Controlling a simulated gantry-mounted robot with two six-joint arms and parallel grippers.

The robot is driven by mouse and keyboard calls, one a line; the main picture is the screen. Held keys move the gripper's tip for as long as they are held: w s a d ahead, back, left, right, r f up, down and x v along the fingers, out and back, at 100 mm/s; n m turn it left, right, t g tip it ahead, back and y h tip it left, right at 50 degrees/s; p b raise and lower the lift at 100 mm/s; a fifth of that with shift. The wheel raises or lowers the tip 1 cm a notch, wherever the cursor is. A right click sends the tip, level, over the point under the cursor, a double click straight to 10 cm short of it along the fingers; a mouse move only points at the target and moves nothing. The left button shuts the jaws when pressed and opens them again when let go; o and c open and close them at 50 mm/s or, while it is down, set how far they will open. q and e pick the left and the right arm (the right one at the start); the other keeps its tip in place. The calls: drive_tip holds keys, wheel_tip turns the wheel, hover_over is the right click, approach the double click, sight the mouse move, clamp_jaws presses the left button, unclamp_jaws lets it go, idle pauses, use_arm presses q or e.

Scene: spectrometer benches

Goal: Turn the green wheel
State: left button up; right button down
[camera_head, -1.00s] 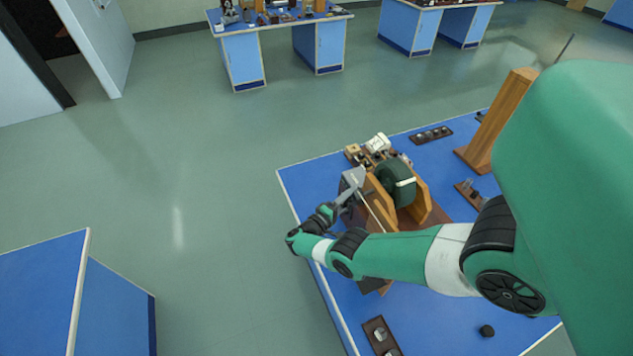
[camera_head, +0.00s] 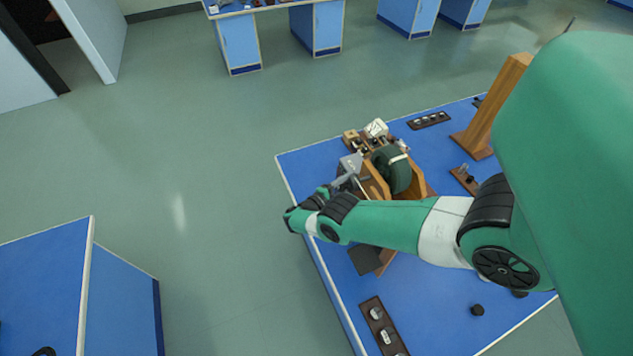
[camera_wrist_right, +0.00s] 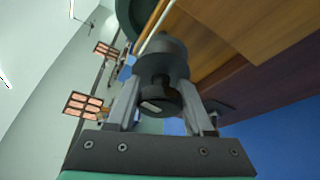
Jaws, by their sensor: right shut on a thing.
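The green wheel (camera_head: 391,176) stands upright between wooden supports (camera_head: 417,184) on the blue bench. A pale band shows on its rim, towards the top. My right gripper (camera_head: 352,176) is at the wheel's left side, partly covered by my own forearm. In the right wrist view my right gripper (camera_wrist_right: 160,92) is shut on a dark round handle (camera_wrist_right: 163,57). A pale rod runs up from beside the handle towards a dark green curved edge of the wheel (camera_wrist_right: 128,18). My left gripper is not in view.
The blue bench top (camera_head: 425,285) also holds a tall wooden post (camera_head: 493,108), a small dark tray (camera_head: 384,328) near the front and a dark strip (camera_head: 429,120) at the back. Another blue bench (camera_head: 45,285) stands at the left. Open floor lies between them.

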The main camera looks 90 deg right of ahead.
drive_tip(key=shift+f, duration=0.1)
drive_tip(key=shift+c, duration=1.7)
unclamp_jaws()
drive_tip(key=shift+w, duration=0.1)
drive_tip(key=v, duration=1.1)
drive_tip(key=shift+a+b, duration=0.25)
drive_tip(key=shift+b, duration=0.2)
drive_tip(key=shift+w, duration=0.1)
